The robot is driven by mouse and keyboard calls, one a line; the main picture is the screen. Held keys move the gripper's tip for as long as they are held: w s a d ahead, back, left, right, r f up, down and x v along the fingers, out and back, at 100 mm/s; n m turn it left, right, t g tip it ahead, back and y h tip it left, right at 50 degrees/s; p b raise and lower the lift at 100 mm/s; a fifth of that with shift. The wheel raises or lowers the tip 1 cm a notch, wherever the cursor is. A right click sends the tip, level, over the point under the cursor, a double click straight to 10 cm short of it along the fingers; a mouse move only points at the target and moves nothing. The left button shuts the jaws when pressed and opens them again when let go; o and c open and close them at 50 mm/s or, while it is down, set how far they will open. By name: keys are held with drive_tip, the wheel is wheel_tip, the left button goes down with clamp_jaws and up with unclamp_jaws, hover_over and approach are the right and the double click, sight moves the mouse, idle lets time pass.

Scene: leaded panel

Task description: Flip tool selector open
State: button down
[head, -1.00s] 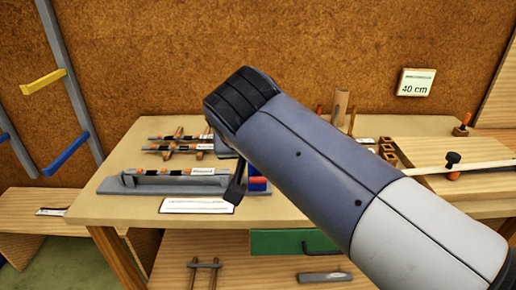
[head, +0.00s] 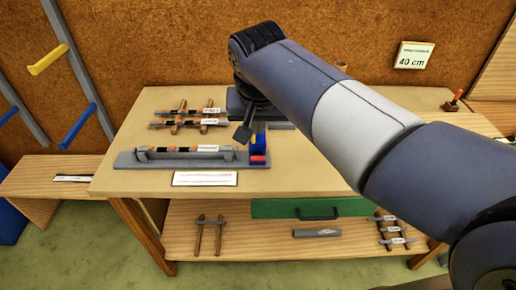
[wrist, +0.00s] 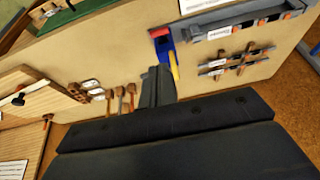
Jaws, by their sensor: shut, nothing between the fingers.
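A small block in blue and red (head: 258,158) stands at the right end of a long grey holder (head: 130,160) on the bench; I take it to be the tool selector, but I cannot tell its open or closed state. In the wrist view the block (wrist: 160,42) shows blue and red with a yellow bar beside it. My gripper (head: 242,134) is shut and empty, just above and left of the block in the head view. In the wrist view my gripper (wrist: 158,72) points toward the yellow bar; I cannot tell whether they touch.
A white label (head: 205,178) lies in front of the holder. Crossed wooden bars with grey strips (head: 185,115) lie behind it. My arm hides the bench's back right. A lower shelf (head: 270,242) holds a green panel (head: 275,207). The front of the bench top is mostly clear.

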sight(258, 158)
drive_tip(key=x, duration=1.4)
drive_tip(key=shift+s+f, duration=0.1)
drive_tip(key=shift+s, duration=0.05)
drive_tip(key=shift+f, duration=0.1)
drive_tip(key=shift+s+f+b, duration=0.15)
drive_tip(key=shift+b, duration=0.35)
drive_tip(key=shift+s+t, duration=0.1)
drive_tip(key=shift+t, duration=0.2)
